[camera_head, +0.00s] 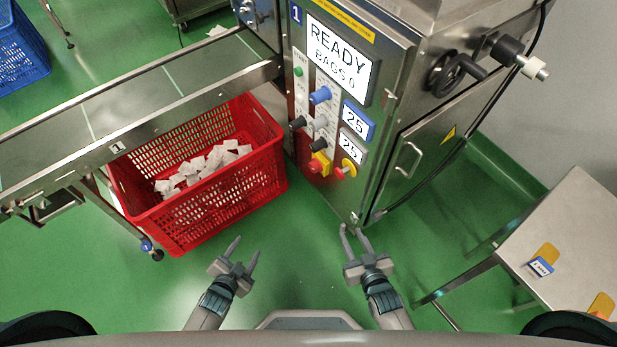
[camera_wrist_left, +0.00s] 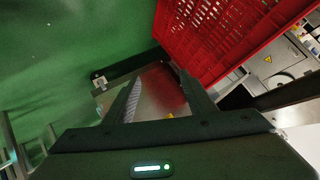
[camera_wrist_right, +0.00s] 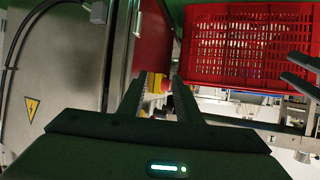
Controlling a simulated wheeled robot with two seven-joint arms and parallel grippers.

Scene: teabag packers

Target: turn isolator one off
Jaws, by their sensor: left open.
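The machine marked 1 (camera_head: 297,14) stands at top centre in the head view. Low on its control panel are two red-and-yellow controls side by side: a red knob on a yellow block (camera_head: 320,164) and a red piece on a yellow round plate (camera_head: 347,168). I cannot tell for certain which is the isolator, or its setting. My left gripper (camera_head: 245,249) is open and empty in front of the red crate. My right gripper (camera_head: 353,232) is open and empty, in front of and below the panel. The right wrist view shows a red-and-yellow control (camera_wrist_right: 156,83) between its fingers, further off.
A red crate (camera_head: 215,203) with white teabags stands under the conveyor (camera_head: 150,95), left of the panel. The display (camera_head: 340,55) reads READY, BAGS 0. A steel table (camera_head: 575,225) at right holds a blue-and-white tag (camera_head: 540,267) and yellow and orange items. Green floor is clear in front.

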